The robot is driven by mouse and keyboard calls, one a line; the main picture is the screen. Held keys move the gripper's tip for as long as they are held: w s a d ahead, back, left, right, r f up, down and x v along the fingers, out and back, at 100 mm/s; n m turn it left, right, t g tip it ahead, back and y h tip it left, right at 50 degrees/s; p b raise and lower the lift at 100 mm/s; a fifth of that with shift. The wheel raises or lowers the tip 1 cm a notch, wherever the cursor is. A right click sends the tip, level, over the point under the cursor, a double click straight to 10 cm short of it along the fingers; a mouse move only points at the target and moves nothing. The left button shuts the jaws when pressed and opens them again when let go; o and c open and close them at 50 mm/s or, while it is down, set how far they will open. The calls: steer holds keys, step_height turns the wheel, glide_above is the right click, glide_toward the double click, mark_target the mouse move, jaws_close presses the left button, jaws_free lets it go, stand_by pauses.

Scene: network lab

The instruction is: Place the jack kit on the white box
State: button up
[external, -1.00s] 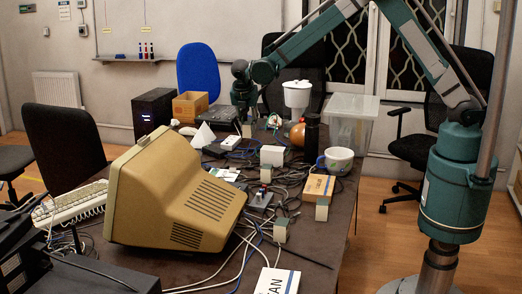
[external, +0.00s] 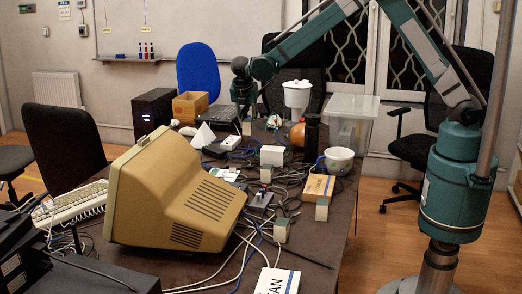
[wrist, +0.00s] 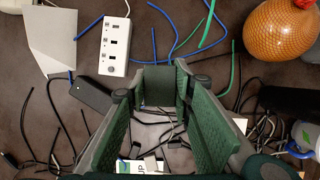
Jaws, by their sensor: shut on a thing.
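My gripper (external: 244,113) is over the far part of the table. In the wrist view, its green padded fingers (wrist: 151,85) reach down from the wrist. A small block, pale in the external view (external: 246,128) and apparently green-topped in the wrist view (wrist: 158,84), is at the fingertips. I take it to be the held jack kit, but the fingers hide much of it and I see no label. A white box (external: 273,155) stands on the table, right of and nearer than my gripper. A white unit with ports (wrist: 115,45) lies flat left of the fingertips.
Cables lie tangled across the table. A beige monitor (external: 180,195) fills the front left.

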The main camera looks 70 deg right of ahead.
mark_target(247, 121)
steer(key=shift+r, duration=0.15)
steer(key=r, duration=0.6)
steer(key=a+r, duration=0.1)
steer(key=r, duration=0.1)
steer(key=shift+r, duration=0.4)
steer(key=a+n+t, duration=0.2)
steer(key=a+n, duration=0.2)
steer(key=a, duration=2)
steer(key=s+a+n, duration=0.2)
steer(key=s+a, duration=0.2)
steer(key=a, duration=0.8)
steer(key=s+a+n+t+y+p, duration=0.1)
steer(key=s+a, duration=0.3)
steer(key=a, duration=0.8)
steer(key=s+a+n+y, duration=0.1)
steer(key=s+a+n, duration=0.2)
steer(key=a, duration=0.9)
steer(key=shift+s+a+f+n, duration=0.1)
steer(key=shift+s+a+n, duration=0.25)
steer(key=shift+s, duration=0.35)
steer(key=s+a+n+t+y+p, duration=0.1)
steer(key=s+a+n+y, duration=0.35)
steer(key=s+a, duration=2.3)
steer(key=shift+n+h, duration=0.8)
steer(key=shift+h, duration=0.15)
steer(key=shift+a+x, duration=0.2)
steer(key=shift+x, duration=1.1)
steer(key=shift+a+x, duration=0.2)
steer(key=shift+x, duration=1.1)
